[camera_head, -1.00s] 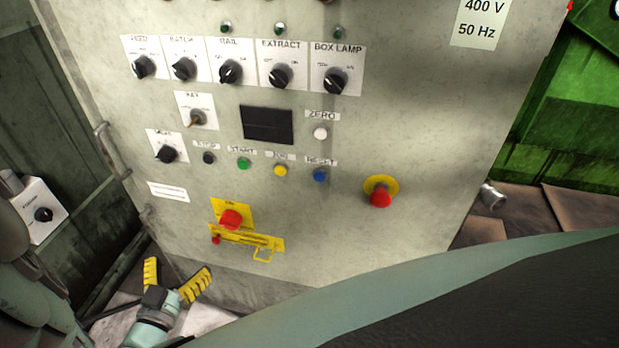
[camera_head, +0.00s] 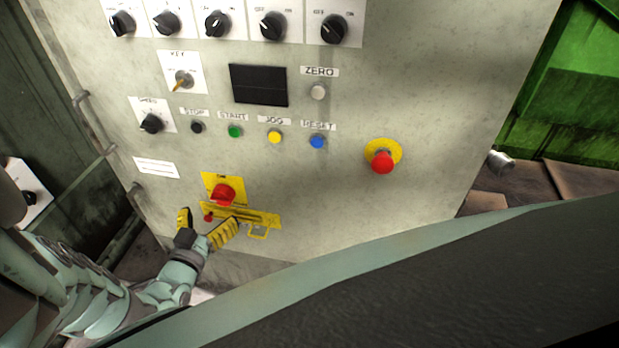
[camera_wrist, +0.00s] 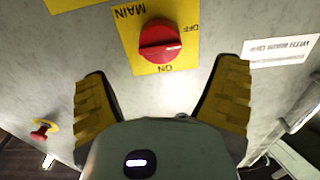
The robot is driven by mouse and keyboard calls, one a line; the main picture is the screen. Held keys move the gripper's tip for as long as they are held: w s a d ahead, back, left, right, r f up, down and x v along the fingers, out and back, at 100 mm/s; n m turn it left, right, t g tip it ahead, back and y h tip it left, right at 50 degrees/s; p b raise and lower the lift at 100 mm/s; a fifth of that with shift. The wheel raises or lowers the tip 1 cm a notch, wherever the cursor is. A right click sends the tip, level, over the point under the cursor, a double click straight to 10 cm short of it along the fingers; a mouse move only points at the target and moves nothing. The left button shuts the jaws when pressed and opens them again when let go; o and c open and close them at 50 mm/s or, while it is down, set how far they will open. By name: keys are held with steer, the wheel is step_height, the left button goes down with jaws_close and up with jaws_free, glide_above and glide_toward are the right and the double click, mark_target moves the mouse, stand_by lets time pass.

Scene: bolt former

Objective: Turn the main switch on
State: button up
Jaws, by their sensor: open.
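The main switch (camera_head: 223,195) is a red rotary knob on a yellow plate low on the grey control panel. In the wrist view the red knob (camera_wrist: 160,40) shows upside down, with MAIN, OFF and ON lettered on its plate. Its grip bar lies roughly across the picture; I cannot tell for sure which mark it points to. My gripper (camera_head: 209,222) is open and empty, just below the switch in the head view. In the wrist view its yellow-padded fingers (camera_wrist: 161,74) are spread wide, with the knob centred ahead between them, apart from both.
A yellow latch bar (camera_head: 250,217) with a small red knob sits directly under the switch. A red emergency stop (camera_head: 382,161) on a yellow disc is to the right. Push buttons and black selector knobs fill the panel above. Handles (camera_head: 103,150) edge the panel's left side.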

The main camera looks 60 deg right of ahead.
mark_target(221, 198)
steer(key=b+x, duration=0.1)
steer(key=x, duration=0.4)
steer(key=shift+w+d+f, duration=0.1)
steer(key=shift+w+d, duration=0.1)
steer(key=shift+d, duration=0.15)
steer(key=shift+w+d, duration=0.2)
steer(key=shift+d, duration=0.3)
steer(key=c, duration=1.2)
